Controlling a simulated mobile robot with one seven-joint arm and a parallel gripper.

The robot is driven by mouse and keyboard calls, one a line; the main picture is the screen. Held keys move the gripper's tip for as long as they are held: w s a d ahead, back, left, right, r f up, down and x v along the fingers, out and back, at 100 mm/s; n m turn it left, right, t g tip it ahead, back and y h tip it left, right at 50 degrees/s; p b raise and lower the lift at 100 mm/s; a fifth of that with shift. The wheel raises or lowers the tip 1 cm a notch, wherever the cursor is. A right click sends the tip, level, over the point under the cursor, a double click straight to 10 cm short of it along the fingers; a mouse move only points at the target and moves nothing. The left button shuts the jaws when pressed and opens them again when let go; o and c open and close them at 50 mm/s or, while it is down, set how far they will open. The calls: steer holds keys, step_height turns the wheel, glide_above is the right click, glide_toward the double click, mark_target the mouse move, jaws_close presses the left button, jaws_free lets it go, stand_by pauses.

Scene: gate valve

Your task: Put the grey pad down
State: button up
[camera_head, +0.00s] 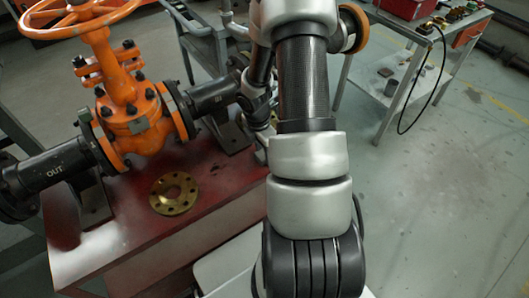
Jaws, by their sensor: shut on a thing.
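I do not see a grey pad that I can identify for certain. The large silver and black links of my arm cover the middle of the head view. My wrist links show at their left edge, low beside the valve's right-hand pipe. My gripper is hidden behind these links, so its fingers and anything between them do not show.
An orange gate valve (131,115) with black pipes stands on a red-topped bench (130,188). A brass flange ring (174,206) lies on the bench front. A grey cart (414,82) stands back right, with a red box (405,8) on top. Right floor is clear.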

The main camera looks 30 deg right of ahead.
mark_target(260, 155)
steer(key=shift+f, duration=0.35)
steer(key=o, duration=1.1)
steer(key=shift+r, duration=0.1)
steer(key=shift+w+r, duration=0.1)
steer(key=shift+r, duration=0.2)
step_height(260, 155, up, 12)
steer(key=a+p, duration=0.1)
steer(key=p, duration=0.3)
steer(key=shift+a, duration=0.25)
steer(key=shift+f, duration=0.1)
